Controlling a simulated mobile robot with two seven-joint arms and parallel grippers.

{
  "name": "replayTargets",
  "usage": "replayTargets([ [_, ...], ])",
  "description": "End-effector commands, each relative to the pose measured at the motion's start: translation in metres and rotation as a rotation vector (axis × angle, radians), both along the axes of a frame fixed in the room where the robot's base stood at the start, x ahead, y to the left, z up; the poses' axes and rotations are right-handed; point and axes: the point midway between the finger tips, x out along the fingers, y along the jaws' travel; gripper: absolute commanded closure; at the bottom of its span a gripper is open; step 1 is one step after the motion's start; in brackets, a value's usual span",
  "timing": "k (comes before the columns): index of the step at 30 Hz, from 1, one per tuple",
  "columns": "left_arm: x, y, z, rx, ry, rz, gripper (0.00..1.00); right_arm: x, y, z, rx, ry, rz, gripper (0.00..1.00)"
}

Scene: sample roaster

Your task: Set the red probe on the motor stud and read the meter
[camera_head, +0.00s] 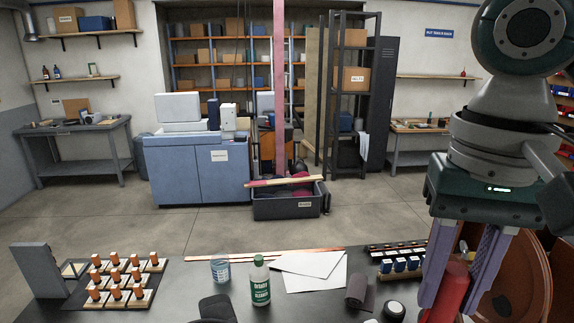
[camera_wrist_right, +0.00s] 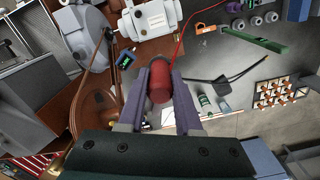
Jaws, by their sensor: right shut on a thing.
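The red probe (camera_head: 447,292) is a thick red cylinder between the purple fingers of my right gripper (camera_head: 449,303). In the right wrist view the probe (camera_wrist_right: 159,83) sits between both fingertips, and a thin red lead runs from it toward the upper right. A pale grey motor (camera_wrist_right: 150,18) lies beyond the fingertips at the top of that view, apart from the probe. I cannot make out its stud clearly. My left gripper is not in view.
A copper-brown round housing (camera_head: 530,275) stands close to my right gripper. The bench holds a green-labelled bottle (camera_head: 260,284), a glass jar (camera_head: 220,269), white sheets (camera_head: 315,280) and a rack of orange-topped pieces (camera_head: 165,268). A black lead lies on the bench.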

Motion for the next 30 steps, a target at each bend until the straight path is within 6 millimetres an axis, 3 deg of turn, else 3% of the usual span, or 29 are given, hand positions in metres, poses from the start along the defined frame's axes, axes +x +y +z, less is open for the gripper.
replayTargets([
  [1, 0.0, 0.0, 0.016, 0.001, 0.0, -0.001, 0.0, -0.007, 0.003, 0.041, -0.004, -0.012, 0.047, 1.0],
  [3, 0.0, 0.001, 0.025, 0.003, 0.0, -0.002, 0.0, -0.024, 0.005, 0.078, -0.006, -0.011, 0.107, 1.0],
  [6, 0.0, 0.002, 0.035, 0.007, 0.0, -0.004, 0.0, -0.049, 0.001, 0.114, -0.006, -0.007, 0.179, 1.0],
  [9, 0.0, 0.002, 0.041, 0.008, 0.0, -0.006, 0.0, -0.069, -0.005, 0.138, -0.006, -0.003, 0.236, 1.0],
  [15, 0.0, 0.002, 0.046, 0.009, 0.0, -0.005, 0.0, -0.089, -0.013, 0.156, -0.001, 0.002, 0.292, 1.0],
  [30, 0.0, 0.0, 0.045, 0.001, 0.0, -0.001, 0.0, -0.09, -0.013, 0.156, 0.001, 0.002, 0.297, 1.0],
])
